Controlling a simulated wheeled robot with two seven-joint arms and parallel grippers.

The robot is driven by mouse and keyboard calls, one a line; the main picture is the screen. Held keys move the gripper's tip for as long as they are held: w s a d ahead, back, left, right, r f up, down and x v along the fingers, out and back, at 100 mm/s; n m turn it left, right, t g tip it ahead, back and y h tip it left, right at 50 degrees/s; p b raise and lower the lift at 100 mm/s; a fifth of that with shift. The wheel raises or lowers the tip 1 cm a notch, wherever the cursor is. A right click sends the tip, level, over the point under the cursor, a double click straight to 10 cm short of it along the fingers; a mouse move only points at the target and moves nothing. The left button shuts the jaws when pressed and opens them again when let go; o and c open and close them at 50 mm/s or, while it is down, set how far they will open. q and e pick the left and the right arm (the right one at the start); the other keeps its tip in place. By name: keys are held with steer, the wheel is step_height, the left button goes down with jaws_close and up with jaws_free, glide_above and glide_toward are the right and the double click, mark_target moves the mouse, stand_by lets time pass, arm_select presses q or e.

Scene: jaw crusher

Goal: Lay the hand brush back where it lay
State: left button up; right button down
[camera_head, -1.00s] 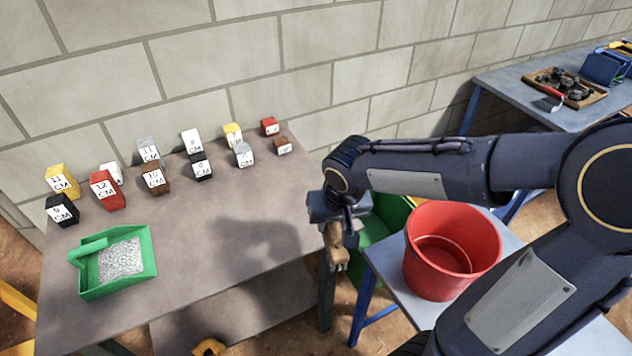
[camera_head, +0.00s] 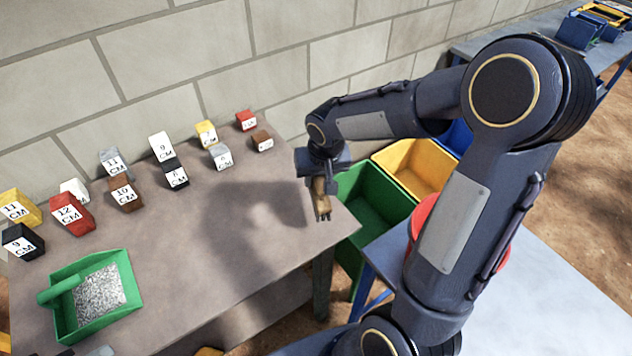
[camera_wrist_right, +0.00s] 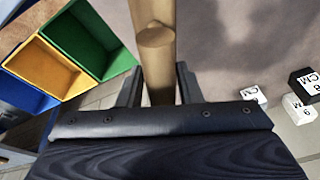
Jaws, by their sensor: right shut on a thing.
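My right gripper (camera_head: 322,178) points down above the right end of the grey-brown table (camera_head: 185,262). It is shut on the hand brush (camera_head: 322,203), which hangs below the fingers as a tan, wooden-looking piece. The right wrist view shows the tan wooden handle (camera_wrist_right: 155,65) upright between the two dark fingers (camera_wrist_right: 157,92). The brush is apart from the tabletop as far as I can tell. Its bristles cannot be made out clearly. My left gripper is not in view.
A green dustpan (camera_head: 122,268) with grey chips lies at the table's left. Several labelled blocks (camera_head: 125,192) stand along the wall side. Green (camera_head: 372,208) and yellow (camera_head: 420,165) bins stand right of the table. A red bucket (camera_head: 424,214) is partly behind my arm. The table's middle is clear.

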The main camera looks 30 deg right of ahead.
steer(key=shift+w+d+f, duration=0.2)
steer(key=shift+w+f, duration=0.3)
steer(key=shift+f, duration=0.15)
steer(key=shift+w+d+f, duration=0.2)
steer(key=shift+w+f, duration=0.3)
steer(key=shift+f, duration=0.1)
steer(key=shift+s+x, duration=0.15)
steer(key=shift+x, duration=0.7)
steer(key=shift+s+x, duration=0.15)
steer(key=shift+x, duration=0.75)
steer(key=shift+f, duration=0.2)
steer(key=c, duration=1)
jaws_free()
steer(key=shift+r, duration=0.1)
